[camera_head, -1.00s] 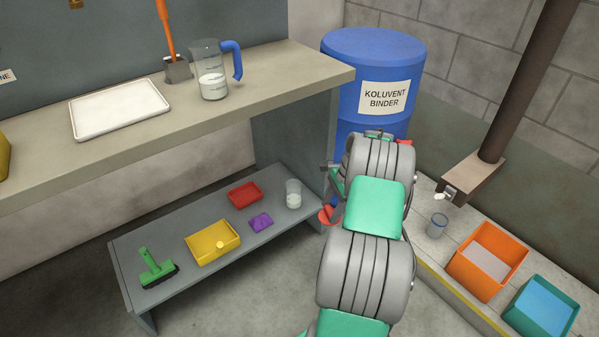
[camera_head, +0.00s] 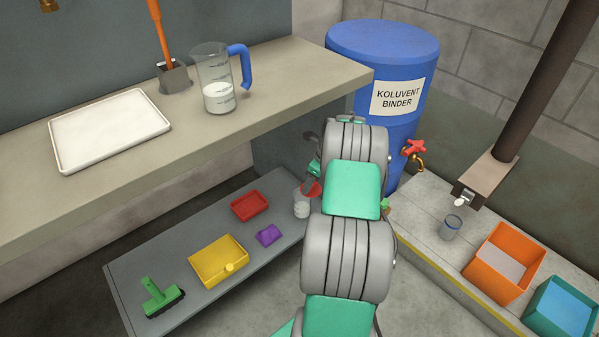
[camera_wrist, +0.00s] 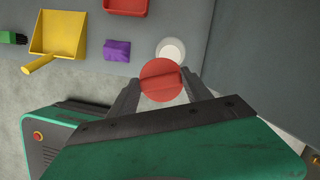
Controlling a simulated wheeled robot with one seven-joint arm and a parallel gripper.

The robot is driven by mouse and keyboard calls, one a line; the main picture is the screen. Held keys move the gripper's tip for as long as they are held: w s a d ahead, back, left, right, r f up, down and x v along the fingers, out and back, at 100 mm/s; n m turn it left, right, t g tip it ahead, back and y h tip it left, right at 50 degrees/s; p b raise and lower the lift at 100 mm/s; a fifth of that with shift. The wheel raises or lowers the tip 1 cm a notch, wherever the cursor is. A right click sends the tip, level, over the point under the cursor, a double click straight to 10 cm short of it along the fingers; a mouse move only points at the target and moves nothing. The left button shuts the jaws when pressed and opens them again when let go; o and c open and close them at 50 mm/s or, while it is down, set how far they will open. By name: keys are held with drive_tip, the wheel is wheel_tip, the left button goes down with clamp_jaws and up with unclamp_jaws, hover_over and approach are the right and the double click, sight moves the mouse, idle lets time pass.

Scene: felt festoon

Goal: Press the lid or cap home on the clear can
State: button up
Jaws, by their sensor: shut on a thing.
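The clear can (camera_head: 302,207) with white contents stands upright and open on the low grey bench, at its right end. It also shows in the wrist view (camera_wrist: 171,48), with its near edge partly covered. A round red lid (camera_wrist: 162,88) with a raised bar across it is in my gripper (camera_wrist: 160,82), whose two fingers are shut on it. In the head view the lid (camera_head: 312,189) shows beside the can's top, partly hidden by my arm. The lid is offset from the can's centre. I cannot tell whether they touch.
On the bench are a purple block (camera_head: 269,235), a red tray (camera_head: 250,206), a yellow scoop (camera_head: 219,260) and a green brush (camera_head: 160,296). The worktop (camera_head: 270,95) overhangs behind. The blue drum (camera_head: 382,58) has a red tap.

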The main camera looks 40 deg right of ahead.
drive_tip(key=shift+w+d+f, duration=0.1)
drive_tip(key=shift+w, duration=0.05)
drive_tip(key=shift+f+b, duration=0.15)
drive_tip(key=shift+b, duration=0.15)
wheel_tip(320, 180, down, 4)
drive_tip(key=b, duration=0.4)
drive_tip(key=shift+b, duration=0.3)
drive_tip(key=shift+f, duration=0.95)
drive_tip(key=shift+w+d+f, duration=0.1)
drive_tip(key=shift+w+d, duration=0.05)
drive_tip(key=shift+w, duration=1.15)
drive_tip(key=shift+w+d+f, duration=0.1)
drive_tip(key=shift+w, duration=1.15)
drive_tip(key=shift+r+p, duration=0.1)
drive_tip(key=shift+p, duration=0.25)
drive_tip(key=shift+f+p, duration=0.25)
drive_tip(key=shift+p, duration=0.4)
idle(0.3)
